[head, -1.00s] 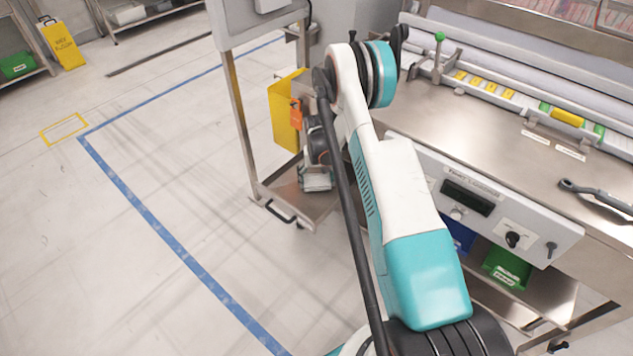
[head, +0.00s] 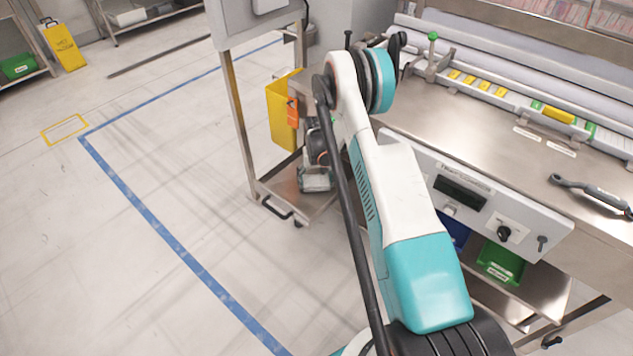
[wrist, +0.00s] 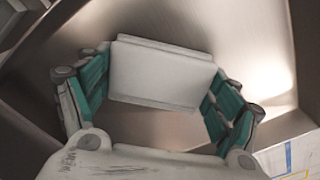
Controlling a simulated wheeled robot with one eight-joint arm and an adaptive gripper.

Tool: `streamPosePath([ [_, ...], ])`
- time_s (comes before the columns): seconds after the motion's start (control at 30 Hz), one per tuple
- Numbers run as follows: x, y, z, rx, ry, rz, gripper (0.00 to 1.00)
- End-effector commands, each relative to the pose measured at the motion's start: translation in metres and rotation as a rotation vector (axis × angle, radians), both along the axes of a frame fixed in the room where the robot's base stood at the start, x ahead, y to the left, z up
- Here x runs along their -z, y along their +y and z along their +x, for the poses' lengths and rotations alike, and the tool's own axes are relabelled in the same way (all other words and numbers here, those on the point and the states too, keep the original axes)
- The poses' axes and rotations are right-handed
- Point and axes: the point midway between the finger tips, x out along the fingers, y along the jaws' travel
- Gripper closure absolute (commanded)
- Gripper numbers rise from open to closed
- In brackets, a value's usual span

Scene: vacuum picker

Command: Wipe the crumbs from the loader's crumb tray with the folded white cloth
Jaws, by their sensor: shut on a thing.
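In the wrist view my gripper (wrist: 160,82) is shut on the folded white cloth (wrist: 162,66), a pale flat block between its teal fingers. Behind the cloth is a bare brownish steel surface (wrist: 235,35) with a bright reflection. I cannot tell whether the cloth touches it, nor whether this is the crumb tray. No crumbs can be made out. In the head view my gripper (head: 316,178) is low beside the steel stand, partly hidden by my own arm, and the cloth cannot be made out.
The steel worktop (head: 475,135) is at the right, with a grey-handled tool (head: 590,192) on it. Below its control panel (head: 475,195) is a green bin (head: 500,262). A yellow holder (head: 283,115) hangs on the stand. The floor at left is clear around the blue line (head: 150,215).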

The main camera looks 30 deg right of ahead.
Motion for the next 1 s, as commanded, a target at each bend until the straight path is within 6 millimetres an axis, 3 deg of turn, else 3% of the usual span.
streamPosePath([
  [0.17,-0.027,0.0,0.002,-0.001,0.0,0.0,0.43],
  [0.7,-0.073,0.003,0.007,-0.005,0.0,0.0,0.43],
  [1.0,-0.083,0.004,0.008,-0.006,0.0,0.0,0.43],
])
